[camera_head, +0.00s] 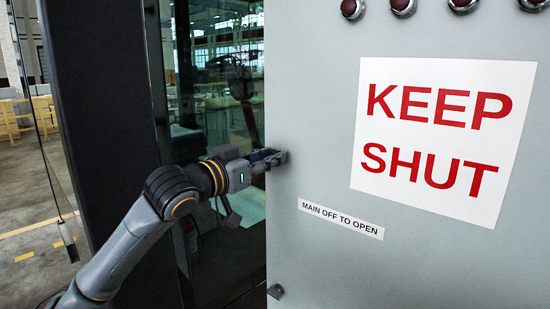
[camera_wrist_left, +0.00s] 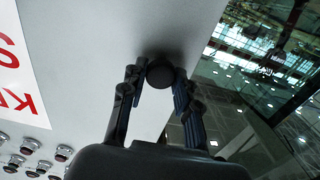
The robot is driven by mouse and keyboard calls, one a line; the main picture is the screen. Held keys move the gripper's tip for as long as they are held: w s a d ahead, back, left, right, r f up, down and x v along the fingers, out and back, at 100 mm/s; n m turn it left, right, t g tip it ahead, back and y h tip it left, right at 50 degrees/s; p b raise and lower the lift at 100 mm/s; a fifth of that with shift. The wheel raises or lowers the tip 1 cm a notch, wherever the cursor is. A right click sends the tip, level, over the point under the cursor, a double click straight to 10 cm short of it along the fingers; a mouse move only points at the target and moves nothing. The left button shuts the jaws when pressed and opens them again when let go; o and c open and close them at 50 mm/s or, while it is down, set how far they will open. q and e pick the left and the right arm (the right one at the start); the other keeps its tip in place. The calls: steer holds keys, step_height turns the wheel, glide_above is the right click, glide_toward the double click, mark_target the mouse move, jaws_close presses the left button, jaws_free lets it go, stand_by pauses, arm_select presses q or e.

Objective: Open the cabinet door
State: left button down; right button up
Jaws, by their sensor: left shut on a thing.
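The cabinet door (camera_head: 315,110) is a large pale grey panel filling the right of the head view. It carries a white "KEEP SHUT" sign (camera_head: 440,140) and a small "MAIN OFF TO OPEN" label (camera_head: 341,218). My left gripper (camera_head: 278,157) is at the door's left edge. In the left wrist view, my left gripper (camera_wrist_left: 158,80) has its fingers on both sides of a dark round knob (camera_wrist_left: 160,72) on the door, shut on it. The knob is mostly hidden by the gripper in the head view. My right gripper is not in view.
Several dark red round buttons or lamps (camera_head: 402,6) line the door's top. A small dark fitting (camera_head: 276,291) sits low on the door's left edge. A dark post (camera_head: 105,130) and glass panes (camera_head: 215,80) stand left of the door. Open floor (camera_head: 35,245) shows at far left.

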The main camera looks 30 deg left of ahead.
arm_select(q)
steer(key=shift+s+r, duration=0.15)
steer(key=shift+s, duration=0.2)
steer(key=shift+a, duration=0.1)
steer(key=c, duration=1)
jaws_free()
steer(key=s+a, duration=0.1)
steer(key=s, duration=1.1)
